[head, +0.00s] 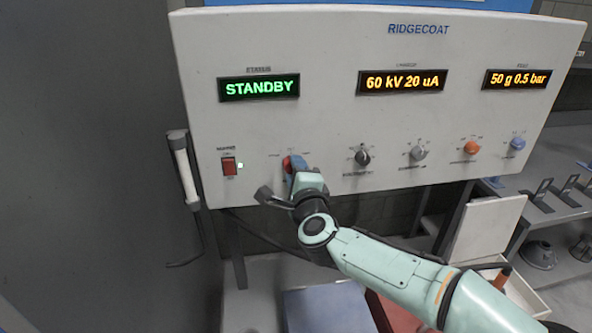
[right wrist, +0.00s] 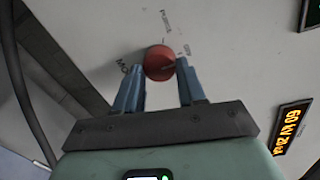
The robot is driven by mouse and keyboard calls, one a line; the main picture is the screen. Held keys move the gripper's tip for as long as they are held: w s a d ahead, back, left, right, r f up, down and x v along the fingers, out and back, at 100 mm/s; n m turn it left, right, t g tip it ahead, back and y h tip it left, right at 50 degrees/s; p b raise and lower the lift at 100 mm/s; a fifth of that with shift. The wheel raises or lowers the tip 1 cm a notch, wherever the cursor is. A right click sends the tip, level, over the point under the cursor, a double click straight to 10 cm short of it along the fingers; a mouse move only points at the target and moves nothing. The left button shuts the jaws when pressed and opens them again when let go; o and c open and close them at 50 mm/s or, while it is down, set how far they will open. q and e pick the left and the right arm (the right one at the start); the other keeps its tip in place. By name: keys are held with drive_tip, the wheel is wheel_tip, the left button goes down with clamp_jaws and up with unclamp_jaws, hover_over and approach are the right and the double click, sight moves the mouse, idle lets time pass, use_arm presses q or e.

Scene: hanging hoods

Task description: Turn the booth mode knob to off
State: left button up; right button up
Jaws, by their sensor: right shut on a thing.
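The red knob (head: 286,163) sits on the lower left part of the white control panel (head: 330,120). It also shows in the right wrist view (right wrist: 159,62), round and red with printed marks around it. The gripper hides part of the knob in the head view. My left gripper is not in view.
The status display (head: 259,87) reads STANDBY in green. A black knob (head: 362,157), a grey knob (head: 417,153), an orange knob (head: 471,147) and a blue knob (head: 517,144) line up to the right.

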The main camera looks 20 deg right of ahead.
idle(0.4)
drive_tip(key=o, duration=1.1)
drive_tip(key=shift+c, duration=0.2)
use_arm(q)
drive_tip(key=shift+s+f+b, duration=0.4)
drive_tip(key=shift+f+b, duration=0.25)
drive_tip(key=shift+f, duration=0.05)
use_arm(e)
drive_tip(key=v, duration=1.3)
drive_tip(key=shift+s, duration=0.3)
